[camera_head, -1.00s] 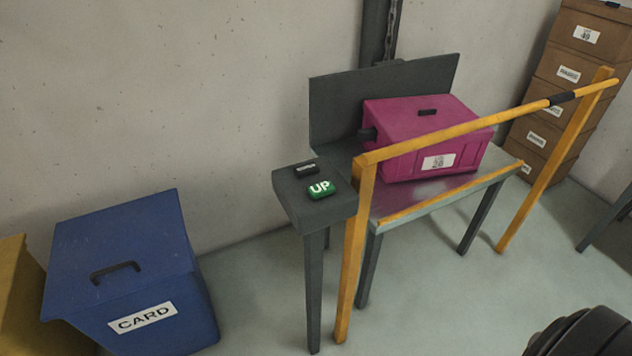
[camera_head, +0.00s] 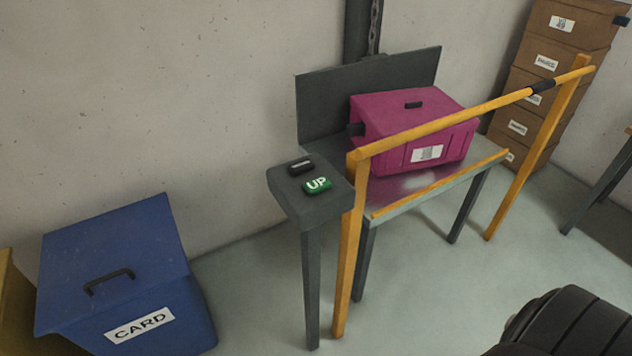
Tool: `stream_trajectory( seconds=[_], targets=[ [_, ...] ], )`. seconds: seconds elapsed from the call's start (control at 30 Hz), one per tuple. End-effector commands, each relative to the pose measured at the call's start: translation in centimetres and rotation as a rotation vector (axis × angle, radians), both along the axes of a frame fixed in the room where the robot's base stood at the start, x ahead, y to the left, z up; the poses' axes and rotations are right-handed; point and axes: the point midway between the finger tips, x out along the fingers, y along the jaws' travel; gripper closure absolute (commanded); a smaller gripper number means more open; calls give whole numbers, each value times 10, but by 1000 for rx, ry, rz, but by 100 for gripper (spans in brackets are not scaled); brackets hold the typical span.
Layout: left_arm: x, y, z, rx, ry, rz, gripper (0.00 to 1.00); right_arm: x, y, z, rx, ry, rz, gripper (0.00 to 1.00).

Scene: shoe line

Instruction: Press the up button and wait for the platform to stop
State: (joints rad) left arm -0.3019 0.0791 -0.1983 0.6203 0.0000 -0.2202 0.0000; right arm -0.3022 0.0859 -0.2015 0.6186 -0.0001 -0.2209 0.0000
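The green up button (camera_head: 317,185), marked "UP" in white, sits on top of a dark grey control post (camera_head: 311,215) left of the yellow rail. A smaller black button (camera_head: 301,167) with a tiny label is just behind it. The platform (camera_head: 400,193) is a grey metal deck with a yellow front edge and a dark back plate. A magenta box (camera_head: 415,125) with a white label rests on it. No gripper is in view; only a black rounded part, probably mine, shows at the bottom right.
A yellow guard rail (camera_head: 455,118) stands in front of the platform. A blue bin (camera_head: 115,270) labelled "CARD" is at the lower left. Brown stacked boxes (camera_head: 530,105) stand at the back right. Grey floor is clear between bin and post.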

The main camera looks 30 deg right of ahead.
Motion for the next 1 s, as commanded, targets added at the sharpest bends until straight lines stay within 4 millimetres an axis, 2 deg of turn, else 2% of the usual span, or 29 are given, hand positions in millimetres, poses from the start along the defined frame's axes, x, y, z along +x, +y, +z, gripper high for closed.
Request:
stream_trajectory(
  seconds=[0.4,1.0],
  targets=[
    [1,1,0,1,-1,0,100,3,11,0,13,-5,-4,100],
    [2,0,0,0,-2,-3,100,4,4,0,5,-6,-4,100]
  ],
)
